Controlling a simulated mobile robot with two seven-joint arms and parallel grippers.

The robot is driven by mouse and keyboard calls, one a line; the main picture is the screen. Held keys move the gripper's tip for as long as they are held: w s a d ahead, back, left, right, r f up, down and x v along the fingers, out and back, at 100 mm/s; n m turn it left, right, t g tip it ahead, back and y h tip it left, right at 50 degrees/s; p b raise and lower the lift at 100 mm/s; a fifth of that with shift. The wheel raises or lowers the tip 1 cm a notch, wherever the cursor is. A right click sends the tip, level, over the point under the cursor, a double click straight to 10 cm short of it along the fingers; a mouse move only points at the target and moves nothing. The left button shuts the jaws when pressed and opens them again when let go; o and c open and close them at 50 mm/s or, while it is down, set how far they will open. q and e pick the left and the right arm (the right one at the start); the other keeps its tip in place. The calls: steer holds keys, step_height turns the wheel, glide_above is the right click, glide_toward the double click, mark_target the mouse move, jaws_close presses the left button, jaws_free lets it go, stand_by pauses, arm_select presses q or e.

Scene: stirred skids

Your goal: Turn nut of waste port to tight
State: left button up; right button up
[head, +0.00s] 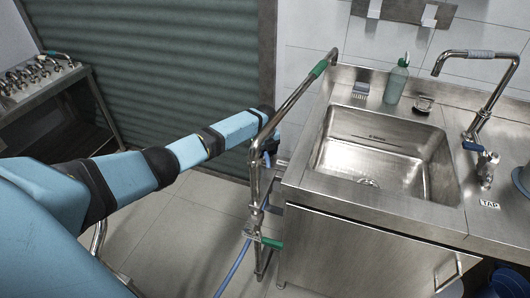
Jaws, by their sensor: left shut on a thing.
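My blue left arm reaches in from the left and ends at a steel standpipe (254,185) beside the sink cabinet. My left gripper (269,150) is there, partly hidden behind the pipe. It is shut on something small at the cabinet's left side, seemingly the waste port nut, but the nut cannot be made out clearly. How tight the nut is does not show. My right gripper is not in view.
The standpipe has a green band (319,68) and a green-handled valve (270,242). A blue hose (238,262) runs down to the tiled floor. A rack (42,88) stands far left.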

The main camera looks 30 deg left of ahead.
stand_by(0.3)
arm_select(q)
steer(key=o, duration=0.9)
steer(key=shift+r, duration=0.1)
step_height(320, 180, up, 14)
steer(key=shift+f+p, duration=0.1)
steer(key=shift+p, duration=0.6)
steer(key=shift+f, duration=0.1)
